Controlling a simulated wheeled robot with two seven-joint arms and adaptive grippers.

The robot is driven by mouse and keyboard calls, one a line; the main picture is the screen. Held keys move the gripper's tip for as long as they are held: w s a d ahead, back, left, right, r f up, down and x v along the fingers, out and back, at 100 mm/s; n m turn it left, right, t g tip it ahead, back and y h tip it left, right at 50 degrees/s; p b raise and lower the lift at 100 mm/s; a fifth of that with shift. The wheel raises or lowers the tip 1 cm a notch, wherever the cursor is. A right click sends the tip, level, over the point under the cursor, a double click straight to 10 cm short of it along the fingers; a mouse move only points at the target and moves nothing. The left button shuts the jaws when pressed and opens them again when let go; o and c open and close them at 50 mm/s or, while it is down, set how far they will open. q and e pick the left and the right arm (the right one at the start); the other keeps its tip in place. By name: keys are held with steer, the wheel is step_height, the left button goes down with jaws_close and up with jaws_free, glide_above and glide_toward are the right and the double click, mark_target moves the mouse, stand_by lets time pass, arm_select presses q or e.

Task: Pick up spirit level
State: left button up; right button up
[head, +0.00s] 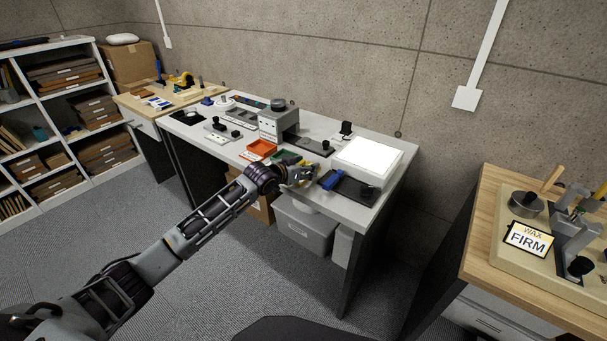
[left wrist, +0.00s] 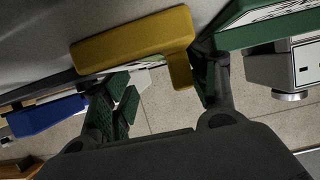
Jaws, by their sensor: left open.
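My left gripper (head: 302,176) is at the front edge of the grey-white bench (head: 362,212), between a green tray (head: 284,156) and a blue object (head: 332,180). In the left wrist view the left gripper (left wrist: 167,87) is open. A yellow L-shaped piece (left wrist: 132,42) lies just beyond its fingers, with its short leg near the right finger. It may be the spirit level, but no vial or marking shows, so I cannot tell. In the head view the gripper mostly hides this spot. My right gripper is not in view.
The green tray (left wrist: 262,22) and the blue object (left wrist: 45,117) flank the fingers in the wrist view. An orange tray (head: 261,149), a grey machine (head: 279,122) and a bright light panel (head: 368,157) stand on the bench. Grey bins (head: 303,229) sit below.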

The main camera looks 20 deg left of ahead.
arm_select(q)
steer(key=shift+c, duration=0.4)
steer(key=c, duration=0.6)
steer(key=shift+r, duration=0.2)
steer(key=shift+c, duration=0.2)
steer(key=shift+r, duration=0.5)
step_height(320, 180, up, 9)
steer(key=p, duration=0.2)
steer(key=shift+f, duration=0.15)
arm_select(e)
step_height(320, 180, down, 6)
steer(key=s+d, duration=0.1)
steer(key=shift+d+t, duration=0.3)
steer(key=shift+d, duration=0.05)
